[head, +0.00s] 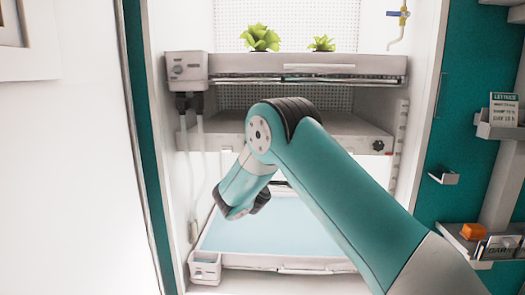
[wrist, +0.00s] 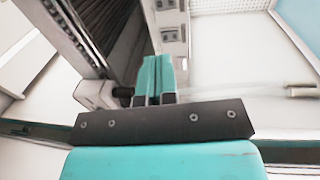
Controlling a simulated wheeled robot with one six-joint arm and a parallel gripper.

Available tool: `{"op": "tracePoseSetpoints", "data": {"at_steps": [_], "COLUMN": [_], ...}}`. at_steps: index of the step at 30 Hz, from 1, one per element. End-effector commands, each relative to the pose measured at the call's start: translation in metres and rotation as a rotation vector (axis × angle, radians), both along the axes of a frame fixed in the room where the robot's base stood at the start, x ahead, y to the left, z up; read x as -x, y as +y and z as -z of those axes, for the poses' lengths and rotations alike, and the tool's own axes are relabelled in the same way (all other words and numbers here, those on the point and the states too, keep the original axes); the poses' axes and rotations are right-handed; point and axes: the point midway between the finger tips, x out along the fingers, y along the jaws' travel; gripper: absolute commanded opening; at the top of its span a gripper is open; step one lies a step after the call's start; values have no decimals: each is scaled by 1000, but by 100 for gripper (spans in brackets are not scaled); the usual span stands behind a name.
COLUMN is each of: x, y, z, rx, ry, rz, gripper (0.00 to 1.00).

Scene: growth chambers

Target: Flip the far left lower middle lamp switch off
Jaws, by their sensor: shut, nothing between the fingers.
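My gripper (wrist: 158,62) shows in the wrist view with its two teal fingers together and nothing between them. Just beyond the fingertips, a pale vertical strip (wrist: 184,38) carries grey switch-like units (wrist: 170,34). The fingertips appear close to the strip's lower part; I cannot tell whether they touch it. I cannot tell which unit is the lower middle lamp switch, or its position. In the head view my arm reaches into the chamber, and its wrist hides the gripper and any switch there.
The chamber has an upper shelf (head: 300,66) with green plants (head: 261,38), a middle shelf (head: 335,132) and a lower blue-surfaced tray (head: 275,232). A control box (head: 187,68) with hoses is at left. The chamber's side walls bound my arm.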

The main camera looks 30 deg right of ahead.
Motion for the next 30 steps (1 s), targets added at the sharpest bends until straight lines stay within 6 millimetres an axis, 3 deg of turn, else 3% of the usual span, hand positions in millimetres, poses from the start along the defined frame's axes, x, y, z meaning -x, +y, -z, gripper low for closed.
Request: {"op": "tracePoseSetpoints", "data": {"at_steps": [8, 21, 30], "x": [-13, -86, -112], "y": [-9, -60, -77], "z": [-2, -13, -16], "rx": [-5, -4, -4], "ry": [-1, -3, 1], "rz": [2, 2, 1], "gripper": [0, 0, 0]}}
